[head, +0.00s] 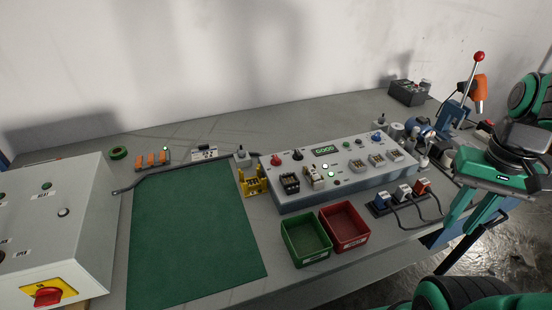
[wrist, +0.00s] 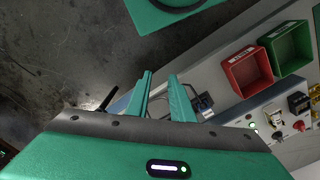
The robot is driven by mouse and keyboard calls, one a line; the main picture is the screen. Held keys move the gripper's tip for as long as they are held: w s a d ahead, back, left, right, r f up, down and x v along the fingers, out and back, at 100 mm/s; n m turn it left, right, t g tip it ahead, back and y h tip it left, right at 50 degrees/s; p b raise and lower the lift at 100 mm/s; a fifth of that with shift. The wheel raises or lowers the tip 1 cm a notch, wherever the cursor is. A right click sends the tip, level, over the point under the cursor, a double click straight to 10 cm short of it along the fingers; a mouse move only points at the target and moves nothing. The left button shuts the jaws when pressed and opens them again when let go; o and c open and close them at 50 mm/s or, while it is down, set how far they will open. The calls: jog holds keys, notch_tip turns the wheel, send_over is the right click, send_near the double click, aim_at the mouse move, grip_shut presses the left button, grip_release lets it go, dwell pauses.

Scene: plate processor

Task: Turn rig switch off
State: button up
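A grey test rig (head: 330,195) with a green lit "GOOD" display (head: 325,150) stands on the table. Its top has a red knob (head: 276,160), a black knob (head: 297,155) and a blue knob (head: 377,137). I cannot tell which control is the rig switch. A grey cabinet at the left (head: 85,235) carries a red rotary switch (head: 47,296) on a yellow plate. My gripper (head: 470,222) is at the right, off the table's front edge and apart from the rig. In the wrist view its fingers (wrist: 160,77) are spread with nothing between them.
A green bin (head: 306,255) and a red bin (head: 362,244) stand before the rig. Plugs with black cables (head: 403,193) lie right of them. A drill stand (head: 478,90) is at the back right. The green mat (head: 190,240) is bare.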

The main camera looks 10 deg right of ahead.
jog(key=shift+o, duration=0.4)
jog(key=w+a+r+n+t, duration=0.1)
jog(key=w+a+n, duration=0.1)
jog(key=w, duration=0.6)
jog(key=shift+w+a+r+h, duration=0.25)
jog(key=shift+w+r+h, duration=0.05)
jog(key=shift+r+h, duration=0.1)
jog(key=n+t+y, duration=0.2)
jog(key=n+t, duration=0.1)
jog(key=n, duration=0.4)
send_near(276, 157)
jog(key=x, duration=0.7)
jog(key=shift+f, duration=0.3)
grip_shut()
